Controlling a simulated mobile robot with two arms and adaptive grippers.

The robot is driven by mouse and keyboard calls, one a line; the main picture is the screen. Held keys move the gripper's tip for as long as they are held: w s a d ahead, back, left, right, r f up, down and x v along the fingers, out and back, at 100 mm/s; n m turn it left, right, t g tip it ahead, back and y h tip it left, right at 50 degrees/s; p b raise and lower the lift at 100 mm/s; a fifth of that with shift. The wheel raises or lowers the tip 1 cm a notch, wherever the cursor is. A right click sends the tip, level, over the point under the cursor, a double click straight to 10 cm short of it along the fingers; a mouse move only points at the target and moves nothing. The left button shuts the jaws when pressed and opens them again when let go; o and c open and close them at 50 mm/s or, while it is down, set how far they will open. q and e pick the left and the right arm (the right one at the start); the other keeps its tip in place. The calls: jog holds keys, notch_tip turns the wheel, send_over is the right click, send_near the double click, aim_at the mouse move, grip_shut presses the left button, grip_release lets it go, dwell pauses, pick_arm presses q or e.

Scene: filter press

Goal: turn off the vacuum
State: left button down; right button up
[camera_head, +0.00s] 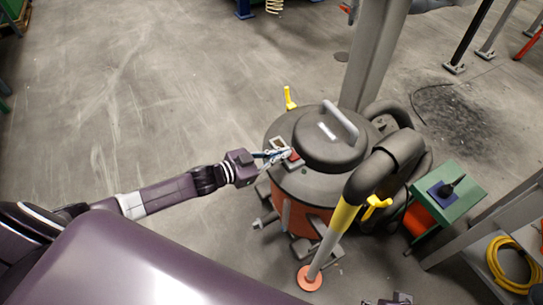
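The vacuum (309,184) is a round orange-red drum with a dark grey domed lid (329,146) and a grey handle on top. It stands upright on the floor right of centre. My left gripper (284,153) is at the left side of its lid. Its fingertips are beside a small red part (294,155) there, which may be the switch. I cannot tell if they touch it, or whether the fingers are open or shut. Dark grey parts at the bottom edge (395,299) may be my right gripper, mostly cut off.
A thick dark hose and a yellow-and-grey wand (333,233) stand in front of the vacuum's right side. A grey post (375,52) rises behind it. A green stand (447,205) and a shelf with a yellow hose coil (497,266) are at the right. Floor at the left is clear.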

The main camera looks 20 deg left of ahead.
pick_arm(q)
jog(key=v, duration=1.1)
jog(key=shift+s+a, duration=0.25)
jog(key=shift+r, duration=0.1)
